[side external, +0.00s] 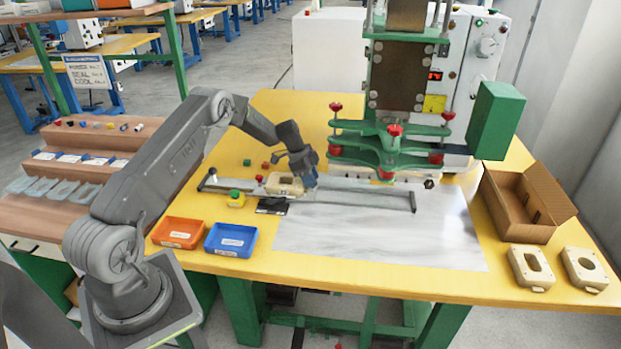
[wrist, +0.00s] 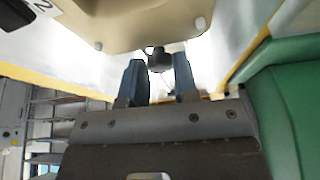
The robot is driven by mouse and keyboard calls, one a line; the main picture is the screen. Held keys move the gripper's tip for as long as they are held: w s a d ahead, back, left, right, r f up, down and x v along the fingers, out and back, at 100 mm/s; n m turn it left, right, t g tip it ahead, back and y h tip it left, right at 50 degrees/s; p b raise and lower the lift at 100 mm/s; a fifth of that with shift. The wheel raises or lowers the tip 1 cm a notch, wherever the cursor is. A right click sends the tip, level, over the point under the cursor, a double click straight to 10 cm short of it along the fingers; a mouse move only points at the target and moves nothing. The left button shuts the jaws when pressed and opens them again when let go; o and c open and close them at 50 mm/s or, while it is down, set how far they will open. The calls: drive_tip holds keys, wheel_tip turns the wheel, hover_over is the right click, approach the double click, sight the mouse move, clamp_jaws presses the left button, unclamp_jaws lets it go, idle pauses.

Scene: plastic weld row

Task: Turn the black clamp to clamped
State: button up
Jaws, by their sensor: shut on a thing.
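My gripper (side external: 309,180) is low over the workbench, at the right end of a cream housing (side external: 285,184). In the wrist view my two blue-grey fingers (wrist: 158,78) are on either side of a small dark rounded piece, the black clamp (wrist: 159,60), and are shut on it. The cream housing (wrist: 130,22) fills the top of that view, close above the fingers. In the side view the clamp is hidden by my gripper, and its turn angle cannot be told.
A green press (side external: 390,145) stands right of my gripper. A long rail (side external: 360,192) crosses a metal plate (side external: 380,235). Orange (side external: 178,232) and blue (side external: 231,240) trays lie in front. A cardboard box (side external: 515,205) and two cream housings (side external: 530,268) (side external: 585,270) are at right.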

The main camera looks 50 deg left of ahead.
drive_tip(key=shift+c, duration=1.4)
drive_tip(key=shift+s+d+n+t+y, duration=0.1)
drive_tip(key=shift+n+t+y, duration=0.3)
drive_tip(key=shift+n, duration=1.1)
drive_tip(key=o, duration=0.9)
drive_tip(key=v, duration=1.3)
drive_tip(key=shift+s+r, duration=0.1)
drive_tip(key=shift+r, duration=0.3)
